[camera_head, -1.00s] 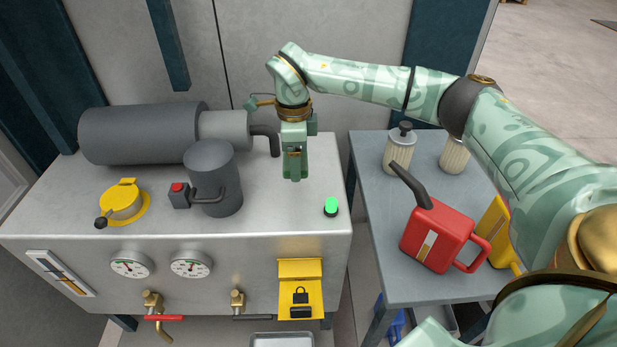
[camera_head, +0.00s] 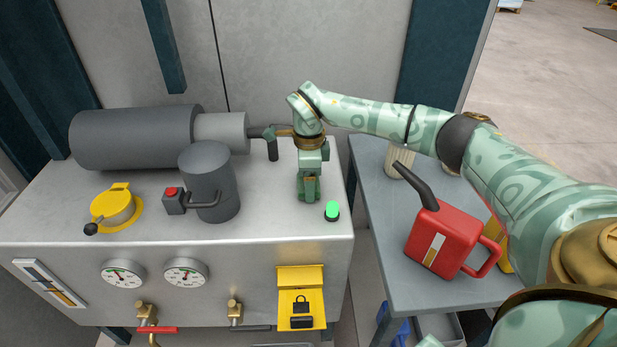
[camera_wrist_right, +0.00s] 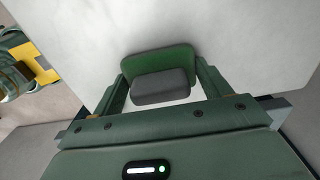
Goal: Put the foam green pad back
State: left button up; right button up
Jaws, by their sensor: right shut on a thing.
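The foam green pad (camera_wrist_right: 160,60) shows in the right wrist view between the two fingers, with a dark grey block-shaped part (camera_wrist_right: 162,88) in front of it. My right gripper (camera_head: 309,196) is shut on the pad. In the head view it points down over the right end of the grey machine top (camera_head: 265,215), just left of a green button (camera_head: 332,210). The pad itself is hard to make out there. I cannot tell whether it touches the machine top. My left gripper is not in view.
A dark grey pot (camera_head: 211,180), a yellow capped port (camera_head: 116,208) and a large grey cylinder (camera_head: 135,138) stand on the machine top. The side table (camera_head: 385,235) on the right holds a red can (camera_head: 445,238) and a partly hidden pale container (camera_head: 400,160).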

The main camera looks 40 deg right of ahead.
jog(key=o, duration=1)
jog(key=shift+f, duration=0.1)
jog(key=shift+c, duration=0.2)
notch_tip(320, 180, up, 12)
jog(key=p, duration=0.3)
jog(key=shift+r, duration=0.2)
